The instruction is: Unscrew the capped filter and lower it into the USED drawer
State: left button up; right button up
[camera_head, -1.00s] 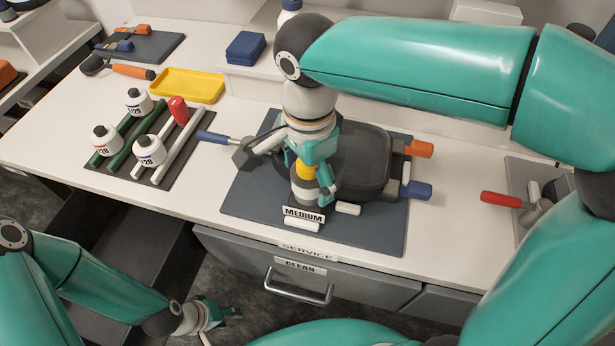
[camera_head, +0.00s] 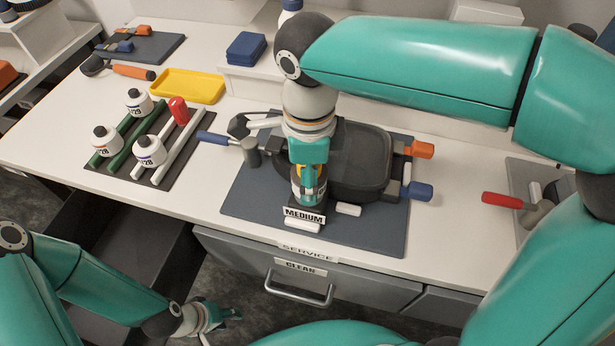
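The filter (camera_head: 299,187) stands upright at the MEDIUM label (camera_head: 304,217), with white sides and dark print. A little yellow shows at its top, mostly covered by my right gripper (camera_head: 309,184). That gripper points straight down, its fingers at the filter's top and side. The near finger hides the grip, but the filter appears held between them. My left gripper (camera_head: 222,322) is low at the lower left, empty, its fingers apart. An open dark drawer (camera_head: 135,245) lies below the bench at left; no USED label is readable on it.
White bottles (camera_head: 150,150) stand on a rack at left, by a red-capped item (camera_head: 178,110). A yellow tray (camera_head: 188,85) lies behind. A black basin (camera_head: 365,160) sits beside the filter, with blue and orange handles around it. The CLEAN drawer (camera_head: 350,283) is shut.

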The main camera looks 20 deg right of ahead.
jog(key=c, duration=0.4)
jog(key=shift+o, duration=0.2)
jog(key=n+p, duration=0.1)
jog(key=n, duration=0.3)
jog(key=shift+r, duration=0.1)
jog(key=n+p, duration=0.1)
jog(key=n, duration=0.3)
jog(key=shift+n, duration=0.4)
jog(key=n+p, duration=0.1)
jog(key=n, duration=0.3)
jog(key=shift+n, duration=0.3)
jog(key=n+p, duration=0.1)
jog(key=n, duration=0.3)
jog(key=n+p, duration=0.1)
jog(key=n, duration=0.5)
jog(key=shift+r, duration=0.1)
jog(key=n+p, duration=0.1)
jog(key=n, duration=0.3)
jog(key=o, duration=1.3)
